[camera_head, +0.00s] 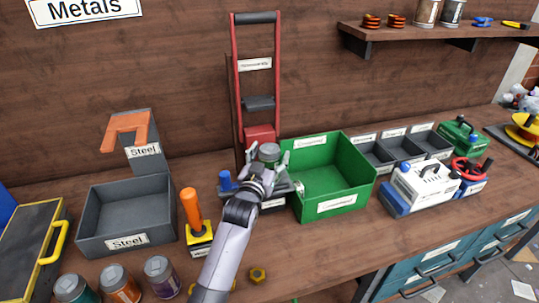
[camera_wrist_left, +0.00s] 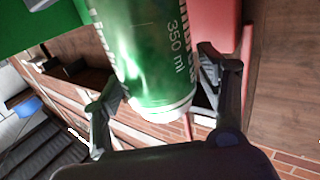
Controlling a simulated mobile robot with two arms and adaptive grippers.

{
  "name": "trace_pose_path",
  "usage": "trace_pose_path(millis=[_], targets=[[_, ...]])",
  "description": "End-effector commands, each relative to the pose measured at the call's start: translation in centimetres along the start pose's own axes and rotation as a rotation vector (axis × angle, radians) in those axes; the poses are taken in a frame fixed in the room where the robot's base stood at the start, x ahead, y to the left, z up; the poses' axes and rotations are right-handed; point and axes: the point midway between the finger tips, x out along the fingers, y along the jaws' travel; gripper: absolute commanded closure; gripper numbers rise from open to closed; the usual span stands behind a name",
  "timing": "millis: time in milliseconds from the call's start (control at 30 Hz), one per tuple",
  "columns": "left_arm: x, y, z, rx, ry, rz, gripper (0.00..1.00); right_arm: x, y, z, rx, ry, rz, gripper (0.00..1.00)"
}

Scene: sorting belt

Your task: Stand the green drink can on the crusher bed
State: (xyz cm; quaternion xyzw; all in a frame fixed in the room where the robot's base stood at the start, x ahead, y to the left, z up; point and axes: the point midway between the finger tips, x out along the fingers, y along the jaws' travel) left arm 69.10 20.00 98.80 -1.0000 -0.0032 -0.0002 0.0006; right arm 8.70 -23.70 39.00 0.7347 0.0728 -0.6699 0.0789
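The green drink can (camera_head: 268,155) is between the fingers of my left gripper (camera_head: 266,163), its grey lid upward in the head view. In the left wrist view the can (camera_wrist_left: 155,55) fills the space between the fingertips (camera_wrist_left: 163,75), which press close on its sides. The red crusher (camera_head: 260,134) stands behind it against the wall. The dark crusher bed (camera_head: 273,203) is below the gripper, mostly hidden by the hand and can. Whether the can's base touches the bed cannot be seen. My right gripper is out of view.
A green bin (camera_head: 353,192) stands close on the right of the gripper. A grey steel bin (camera_head: 87,217) and a yellow-based post with an orange handle (camera_head: 193,214) are left. Several cans (camera_head: 161,277) stand at the front left; a yellow nut (camera_head: 258,275) lies on the bench.

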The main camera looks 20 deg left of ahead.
Motion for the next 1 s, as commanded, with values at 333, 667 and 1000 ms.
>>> trace_pose_path(millis=[333,667,1000], targets=[[0.0,0.0,-0.2,0.000,0.001,0.000,0.28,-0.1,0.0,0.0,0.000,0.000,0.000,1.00],[-3.9,0.0,-0.1,0.000,-0.002,0.001,0.28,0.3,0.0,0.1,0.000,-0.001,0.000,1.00],[-10.2,0.0,-0.1,0.001,-0.002,0.000,0.28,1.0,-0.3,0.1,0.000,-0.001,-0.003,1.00]])
